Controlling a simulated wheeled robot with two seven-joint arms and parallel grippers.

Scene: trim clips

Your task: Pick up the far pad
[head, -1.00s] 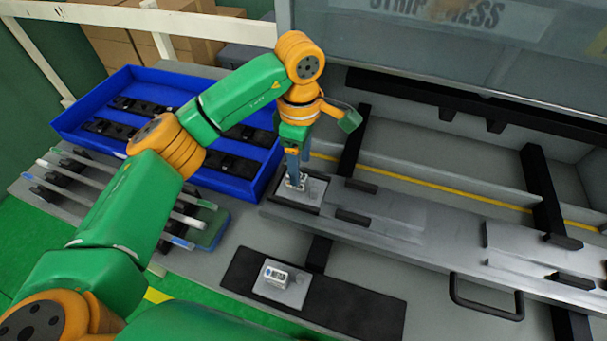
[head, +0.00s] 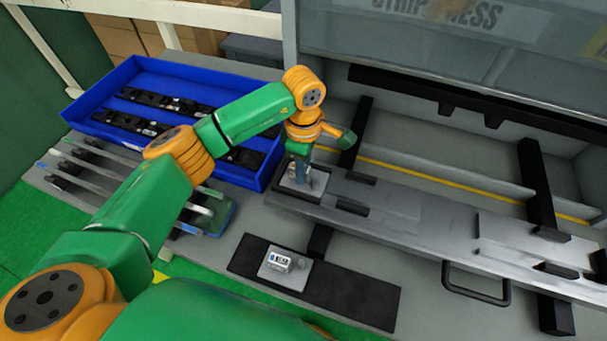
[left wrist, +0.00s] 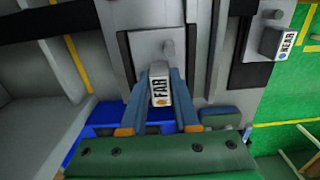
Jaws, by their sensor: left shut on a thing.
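The far pad (head: 316,181) is a grey plate with a knob and a white block handle, at the left end of the long metal rail. In the left wrist view its handle (left wrist: 160,90) reads FAR and sits between my fingers. My left gripper (head: 300,178) points down and is shut on this handle; its blue fingers (left wrist: 160,84) flank it in the left wrist view. I cannot tell whether the plate is clear of its seat. The near pad (head: 275,272), with a handle marked NEAR, lies on a black strip in front. My right gripper is not in view.
A blue tray (head: 100,82) with black clips stands at the back left. A rack of pale strips (head: 120,172) is at the left. The press (head: 430,30) stands behind the rail. A black handle (head: 476,297) sticks out at front right.

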